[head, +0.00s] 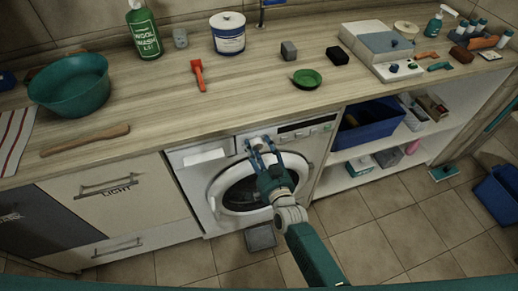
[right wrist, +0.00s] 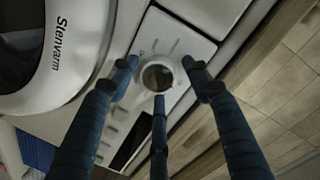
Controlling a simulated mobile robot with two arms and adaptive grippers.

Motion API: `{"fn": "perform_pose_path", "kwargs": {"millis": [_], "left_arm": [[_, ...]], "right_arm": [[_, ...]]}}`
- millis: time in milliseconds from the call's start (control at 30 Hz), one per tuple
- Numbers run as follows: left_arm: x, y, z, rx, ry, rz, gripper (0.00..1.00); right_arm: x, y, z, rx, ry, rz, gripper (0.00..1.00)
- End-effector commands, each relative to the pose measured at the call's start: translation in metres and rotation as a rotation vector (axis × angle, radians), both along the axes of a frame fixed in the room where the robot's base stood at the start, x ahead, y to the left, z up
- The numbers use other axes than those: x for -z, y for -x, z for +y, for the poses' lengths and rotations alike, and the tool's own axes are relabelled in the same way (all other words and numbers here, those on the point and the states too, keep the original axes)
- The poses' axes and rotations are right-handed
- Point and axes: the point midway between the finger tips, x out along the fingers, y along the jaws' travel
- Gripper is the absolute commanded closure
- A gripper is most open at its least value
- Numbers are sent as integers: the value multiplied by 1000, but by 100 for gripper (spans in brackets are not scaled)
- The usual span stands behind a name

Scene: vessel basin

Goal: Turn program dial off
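The washing machine (head: 188,165) stands under the worktop with its round door facing out. Its program dial (right wrist: 157,77) is a round knob with a dark centre on a white panel with short printed marks. My right gripper (head: 260,149) is at the machine's upper front, in front of the panel. In the right wrist view its three fingers (right wrist: 159,75) are spread around the dial, with visible gaps at the sides; the lower finger's tip is close to the dial's edge, and I cannot tell if it touches. Nothing is held. My left gripper is not in view.
The machine's door (head: 218,188) lies just below the gripper. A drawer cabinet (head: 125,205) stands to the left and an open shelf with a blue bin (head: 368,130) to the right. The worktop (head: 150,95) above juts out and holds several items. A grey box (head: 260,237) is on the floor.

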Motion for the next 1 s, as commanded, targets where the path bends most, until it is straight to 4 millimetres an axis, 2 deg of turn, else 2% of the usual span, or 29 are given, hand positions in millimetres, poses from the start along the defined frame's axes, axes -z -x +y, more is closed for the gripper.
{"fn": "perform_pose_path", "kwargs": {"millis": [367,467,800,1000], "left_arm": [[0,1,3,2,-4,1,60],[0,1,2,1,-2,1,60],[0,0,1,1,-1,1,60],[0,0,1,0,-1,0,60]], "right_arm": [[1,6,-2,0,-1,3,45],[1,18,-5,0,-2,4,45],[-9,85,-27,0,-1,4,45],[-12,108,-35,0,0,2,45]]}}
